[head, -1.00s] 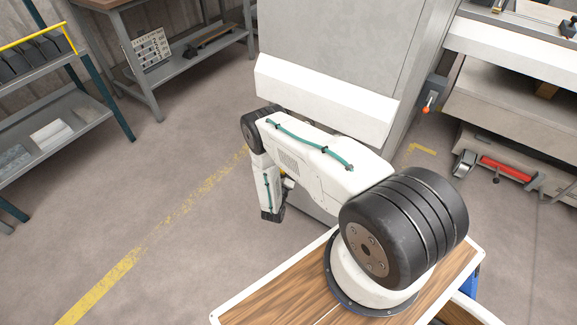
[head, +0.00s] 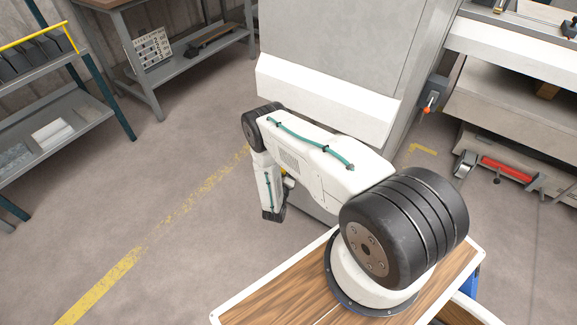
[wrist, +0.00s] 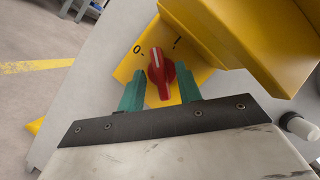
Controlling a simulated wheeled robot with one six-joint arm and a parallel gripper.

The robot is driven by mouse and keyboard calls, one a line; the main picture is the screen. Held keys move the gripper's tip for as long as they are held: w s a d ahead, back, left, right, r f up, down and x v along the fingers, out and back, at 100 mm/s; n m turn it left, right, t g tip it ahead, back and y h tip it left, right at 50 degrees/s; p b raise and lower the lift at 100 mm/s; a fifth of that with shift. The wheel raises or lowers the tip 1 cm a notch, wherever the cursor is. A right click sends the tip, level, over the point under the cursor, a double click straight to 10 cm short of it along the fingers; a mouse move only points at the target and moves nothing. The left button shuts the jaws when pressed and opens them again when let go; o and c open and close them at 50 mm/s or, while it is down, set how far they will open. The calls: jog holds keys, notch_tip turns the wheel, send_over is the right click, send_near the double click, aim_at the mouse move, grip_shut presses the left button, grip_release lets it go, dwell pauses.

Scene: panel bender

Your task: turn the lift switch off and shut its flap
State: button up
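The lift switch is a red rotary knob (wrist: 158,72) on a yellow plate (wrist: 125,70) in the wrist view. The plate carries an O mark at upper left and an I mark at upper right. The knob's white line points up, between the two marks. The yellow flap (wrist: 240,40) stands open above and to the right of the knob. My gripper (wrist: 160,92) has its green fingers apart, one on each side of the knob. Narrow gaps seem to show, but contact is hard to judge. In the head view the knob and fingertips are hidden behind my arm.
A white knob-like part (wrist: 298,126) sticks out at the right in the wrist view. The grey machine cabinet (head: 330,50) stands behind my arm. Shelving (head: 45,110) and a workbench (head: 185,55) stand at left. The floor between is clear, with a yellow line (head: 120,268).

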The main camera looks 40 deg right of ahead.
jog(key=v, duration=0.8)
jog(key=shift+d+f, duration=0.1)
jog(key=shift+d, duration=0.05)
